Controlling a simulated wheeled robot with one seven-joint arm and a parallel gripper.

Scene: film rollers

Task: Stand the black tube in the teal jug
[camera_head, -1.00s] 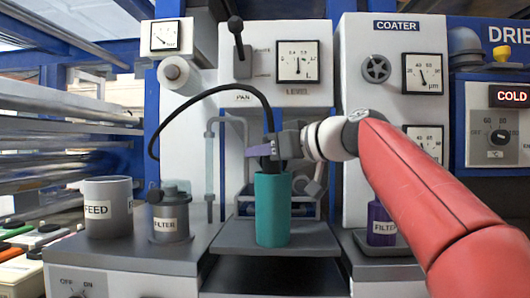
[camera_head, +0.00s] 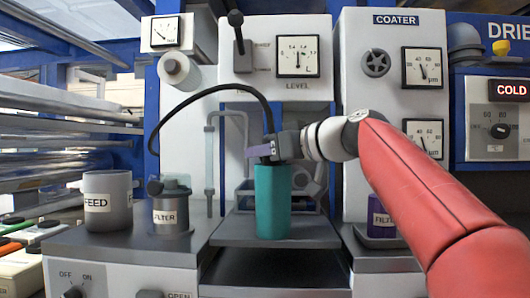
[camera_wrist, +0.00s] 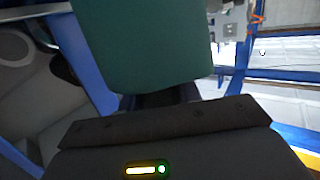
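The teal jug (camera_head: 272,208) stands upright on the grey shelf under the level gauge. The black tube (camera_head: 213,91) arches from the filter pot at the left up and over to my gripper (camera_head: 268,150). My gripper is shut on the tube near its right end, just above the jug's rim. The tube's tip is hidden by the gripper and rim, so I cannot tell whether it is inside the jug. In the wrist view the jug (camera_wrist: 145,45) fills the upper middle, close beyond the dark gripper body.
A grey FILTER pot (camera_head: 171,212) and a grey FEED cup (camera_head: 107,205) stand left of the jug. A purple FILTER canister (camera_head: 381,215) stands to the right, partly behind my red arm. The white coater cabinet (camera_head: 360,100) stands behind. The grey shelf (camera_head: 318,232) is clear beside the jug.

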